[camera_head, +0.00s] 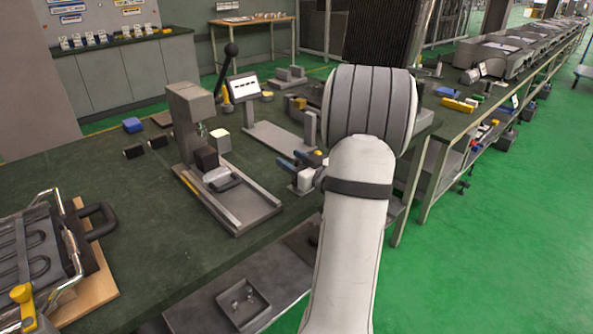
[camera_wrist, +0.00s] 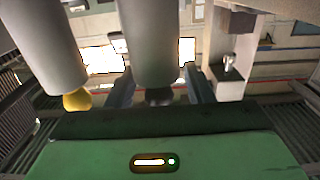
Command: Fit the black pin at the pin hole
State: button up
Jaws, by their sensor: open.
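My gripper (camera_head: 294,163) is partly hidden behind my arm in the head view; its blue fingers show at the bench's front edge. In the wrist view its open fingers (camera_wrist: 160,88) stand apart. Between them lies a dark-ended grey cylinder that looks like the black pin (camera_wrist: 158,96). I cannot tell whether either finger touches it. A similar cylinder with a yellow end (camera_wrist: 77,100) is beside it on the left. I cannot pick out the pin hole. The heating element (camera_head: 33,243), a coiled unit with a yellow knob (camera_head: 21,293), is at the lower left.
A grey press-like fixture (camera_head: 190,120) with a black-knobbed lever stands left of my gripper on the dark green bench (camera_head: 110,185). A small tray (camera_head: 244,298) sits on the shelf below. Bare bench lies between the fixture and the heating element.

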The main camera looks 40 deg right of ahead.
grip_shut()
dwell(0.5)
